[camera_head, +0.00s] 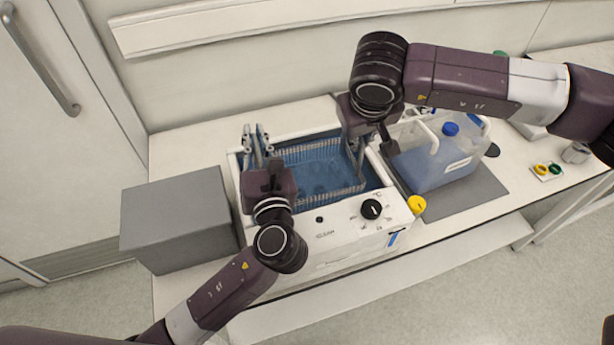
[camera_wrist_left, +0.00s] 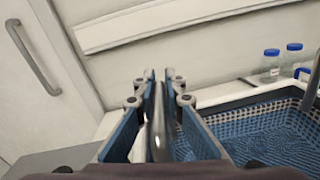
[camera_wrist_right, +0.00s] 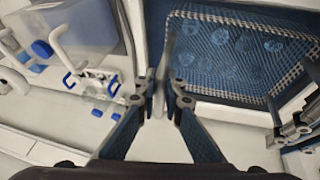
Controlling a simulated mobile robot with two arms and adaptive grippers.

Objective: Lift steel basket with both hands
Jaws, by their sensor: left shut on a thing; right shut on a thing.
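The steel basket (camera_head: 310,175) is a wire mesh box inside the blue-looking basin of a white bath unit (camera_head: 330,235). My left gripper (camera_head: 257,142) is at the basket's left side, shut on a steel handle bar, which shows between its fingers in the left wrist view (camera_wrist_left: 158,110). My right gripper (camera_head: 357,150) is at the basket's right side, shut on the opposite handle, seen between its fingers in the right wrist view (camera_wrist_right: 160,90). The basket looks about level. Whether it touches the basin floor I cannot tell. My left gripper hides its left end.
A grey box (camera_head: 175,220) stands left of the bath. A blue-filled canister (camera_head: 440,160) stands on a dark mat (camera_head: 480,195) to the right. A yellow cap (camera_head: 416,204) is by the bath's right corner. The wall is close behind the bench.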

